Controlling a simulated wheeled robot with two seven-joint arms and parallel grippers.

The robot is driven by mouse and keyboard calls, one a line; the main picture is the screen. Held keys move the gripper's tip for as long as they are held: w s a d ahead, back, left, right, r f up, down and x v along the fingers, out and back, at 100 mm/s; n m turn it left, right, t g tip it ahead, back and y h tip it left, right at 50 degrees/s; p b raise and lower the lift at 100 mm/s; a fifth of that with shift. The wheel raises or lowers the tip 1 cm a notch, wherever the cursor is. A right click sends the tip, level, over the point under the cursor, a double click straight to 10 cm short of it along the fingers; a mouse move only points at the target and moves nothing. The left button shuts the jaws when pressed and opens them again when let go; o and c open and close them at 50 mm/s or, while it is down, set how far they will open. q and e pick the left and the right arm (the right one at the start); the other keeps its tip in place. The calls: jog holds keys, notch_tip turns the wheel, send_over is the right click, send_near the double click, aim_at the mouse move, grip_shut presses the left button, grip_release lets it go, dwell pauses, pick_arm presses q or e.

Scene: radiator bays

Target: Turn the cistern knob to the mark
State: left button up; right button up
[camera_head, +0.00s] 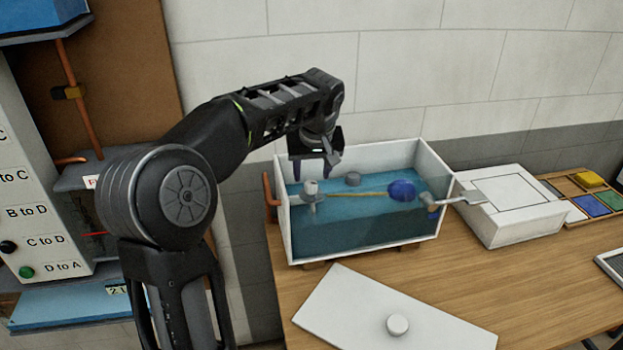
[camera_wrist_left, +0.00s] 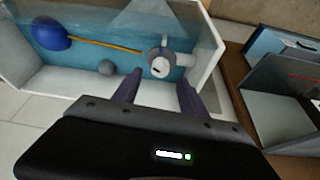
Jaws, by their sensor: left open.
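The open cistern (camera_head: 440,187) is a white box with blue water on the wooden table. Inside, a pale round knob (camera_head: 310,187) stands on a grey fitting at the left, joined by a yellow rod to a blue float (camera_head: 402,191). In the left wrist view the knob (camera_wrist_left: 159,67) shows a small dark reddish line and lies ahead of the two apart fingertips (camera_wrist_left: 159,79). I cannot tell whether they touch it. My right gripper is out of view.
A white lid (camera_head: 350,310) with a round button lies in front of the cistern. A white box (camera_head: 510,205) and a tray of coloured tiles (camera_head: 590,200) stand at the right. A copper pipe (camera_head: 269,195) runs by the cistern's left side. A lever sticks out at its right wall.

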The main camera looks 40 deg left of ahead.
aim_at(311, 183)
pick_arm(q)
jog(key=shift+p+x, duration=0.3)
jog(key=shift+x, duration=1.9)
jog(key=shift+d, duration=0.1)
jog(key=shift+c, duration=0.4)
grip_shut()
